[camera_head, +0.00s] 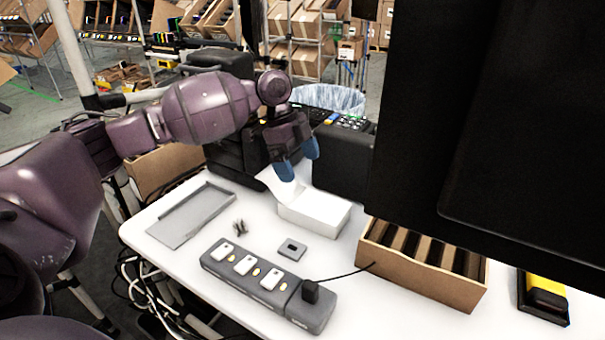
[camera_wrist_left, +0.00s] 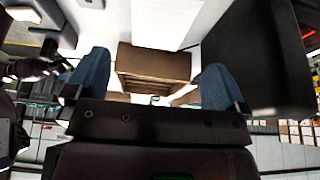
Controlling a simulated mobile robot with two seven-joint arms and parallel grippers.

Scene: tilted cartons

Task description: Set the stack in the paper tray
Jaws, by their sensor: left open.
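A white block-like paper stack (camera_head: 315,213) lies on the white table in front of a black machine. It probably also shows as the bright white rectangle at the top of the left wrist view (camera_wrist_left: 163,22). A flat grey tray with low rims, seemingly the paper tray (camera_head: 190,214), lies empty to its left. My left gripper (camera_head: 297,159) is open, with blue fingertips pointing down just above and behind the stack. It appears empty; whether a fingertip touches the white paper is unclear. Its two fingers (camera_wrist_left: 152,80) are wide apart in the wrist view. My right gripper is not seen.
A cardboard box with dividers (camera_head: 425,268) stands right of the stack. A grey power strip (camera_head: 265,280), a small grey block (camera_head: 292,250) and small dark bits (camera_head: 240,227) lie in front. A large black shape (camera_head: 490,120) blocks the right. A yellow-black item (camera_head: 543,297) lies far right.

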